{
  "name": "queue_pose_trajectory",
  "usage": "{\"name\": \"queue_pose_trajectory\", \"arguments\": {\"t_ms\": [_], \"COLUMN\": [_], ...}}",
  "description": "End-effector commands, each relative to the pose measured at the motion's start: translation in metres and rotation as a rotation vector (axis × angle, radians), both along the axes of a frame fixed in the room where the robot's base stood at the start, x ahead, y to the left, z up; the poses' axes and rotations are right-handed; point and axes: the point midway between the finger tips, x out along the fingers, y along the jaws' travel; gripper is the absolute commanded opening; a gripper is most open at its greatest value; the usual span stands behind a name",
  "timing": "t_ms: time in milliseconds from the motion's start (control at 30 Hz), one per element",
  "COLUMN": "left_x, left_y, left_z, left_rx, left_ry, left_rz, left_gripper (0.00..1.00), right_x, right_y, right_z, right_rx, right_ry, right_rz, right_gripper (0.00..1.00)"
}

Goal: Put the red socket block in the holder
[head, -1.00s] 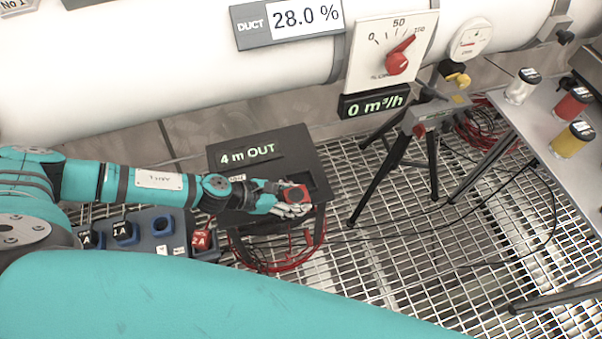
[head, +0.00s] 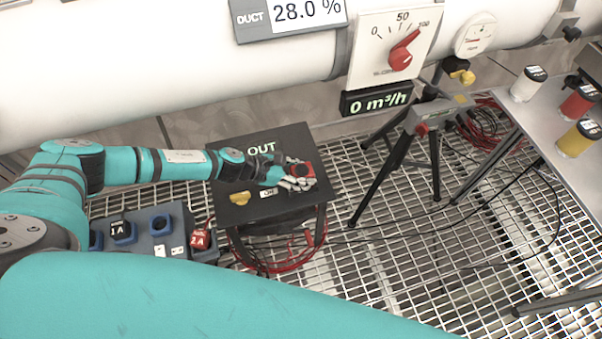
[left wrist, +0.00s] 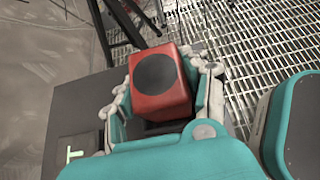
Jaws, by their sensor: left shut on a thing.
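The red socket block (head: 304,169), with a dark round face, is in my left gripper (head: 297,177). In the left wrist view the block (left wrist: 160,84) sits between the fingers of my left gripper (left wrist: 161,100), which are shut on its sides. In the head view it overlaps the right part of the black box (head: 290,140) marked OUT; its height above the box is hard to judge. A grey-blue rack (head: 176,246) with blue socket blocks stands left of the box. Which of these is the holder cannot be told. My right gripper is out of view.
A yellow piece (head: 240,198) lies on the box's front left. A red 2 A tag (head: 201,239) is at the rack. A black tripod (head: 400,150) stands right of the box. A table (head: 545,125) with capped jars is at far right. Cables lie on the grating.

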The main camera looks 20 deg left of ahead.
Motion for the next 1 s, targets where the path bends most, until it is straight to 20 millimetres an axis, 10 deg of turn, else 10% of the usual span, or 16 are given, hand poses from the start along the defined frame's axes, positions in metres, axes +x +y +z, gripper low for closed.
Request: {"name": "queue_pose_trajectory", "arguments": {"t_ms": [333, 367, 533, 1000], "left_x": [0.0, -0.001, -0.002, -0.006], "left_y": [0.0, 0.0, 0.001, 0.007], "left_z": [-0.01, -0.011, -0.011, 0.0], "left_rx": [0.001, 0.003, 0.005, 0.009], "left_ry": [0.001, 0.001, 0.004, 0.006], "left_rz": [0.0, 0.001, -0.001, 0.001], "left_gripper": [0.05, 0.48, 0.7, 0.7], "right_x": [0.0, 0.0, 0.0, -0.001], "right_y": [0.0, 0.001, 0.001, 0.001], "right_z": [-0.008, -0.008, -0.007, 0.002], "right_rx": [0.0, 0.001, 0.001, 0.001], "right_ry": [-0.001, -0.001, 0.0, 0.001], "right_rz": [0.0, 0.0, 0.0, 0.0], "right_gripper": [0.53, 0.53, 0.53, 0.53]}}
